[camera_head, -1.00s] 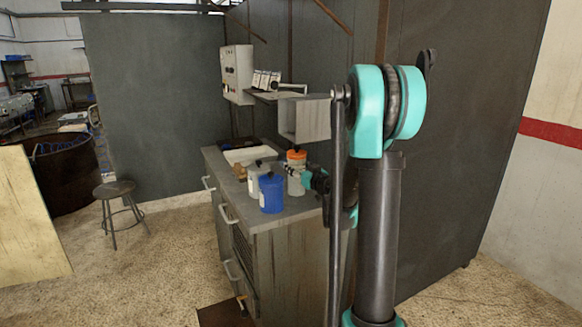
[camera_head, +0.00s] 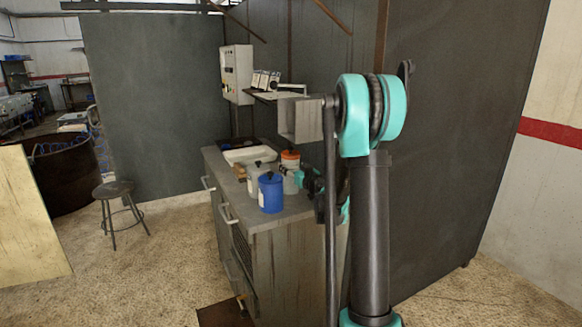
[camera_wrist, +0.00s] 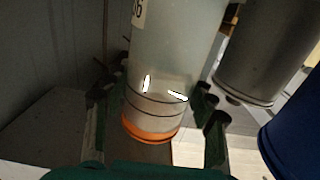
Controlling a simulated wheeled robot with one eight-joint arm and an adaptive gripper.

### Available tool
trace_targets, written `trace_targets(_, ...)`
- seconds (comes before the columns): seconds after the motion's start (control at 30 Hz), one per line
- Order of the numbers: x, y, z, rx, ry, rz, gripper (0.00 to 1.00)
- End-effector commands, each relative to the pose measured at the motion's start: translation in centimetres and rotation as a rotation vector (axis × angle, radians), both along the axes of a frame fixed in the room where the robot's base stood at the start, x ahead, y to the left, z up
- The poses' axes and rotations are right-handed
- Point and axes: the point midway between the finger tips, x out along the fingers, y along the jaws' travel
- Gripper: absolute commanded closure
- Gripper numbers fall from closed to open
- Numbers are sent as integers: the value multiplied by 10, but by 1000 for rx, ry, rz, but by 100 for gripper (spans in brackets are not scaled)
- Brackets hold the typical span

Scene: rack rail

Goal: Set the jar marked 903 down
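A pale jar with an orange lid (camera_head: 290,155) is at the right side of the worktop, behind the blue jar. In the wrist view this jar (camera_wrist: 165,60) fills the middle, its orange band low in the picture. A label at the top edge is cut off, so I cannot read its full number. My gripper (camera_head: 300,178) reaches it from the right, with fingers on both sides of it. My gripper (camera_wrist: 158,100) appears shut on it. The jar looks upright in the head view. Whether its base touches the worktop is hidden.
A blue jar (camera_head: 271,194) stands in front, with a grey-white jar (camera_head: 255,178) to its left, both close by. A white tray (camera_head: 248,156) lies farther back on the worktop (camera_head: 285,216). A shelf box (camera_head: 302,120) hangs above. Bare worktop shows along the front.

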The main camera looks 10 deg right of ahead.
Motion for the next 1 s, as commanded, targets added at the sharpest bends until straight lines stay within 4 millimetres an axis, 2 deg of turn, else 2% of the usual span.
trace_targets(0.03, 0, 0, 0, 0, 0, 0, 39)
trace_targets(0.17, 0, 0, 0, 0, 0, 0, 23)
trace_targets(0.57, -1, -1, 3, 0, 0, 0, 23)
trace_targets(0.77, -32, -12, 3, 0, 0, -2, 23)
trace_targets(1.0, -80, -27, 3, 0, 0, -2, 23)
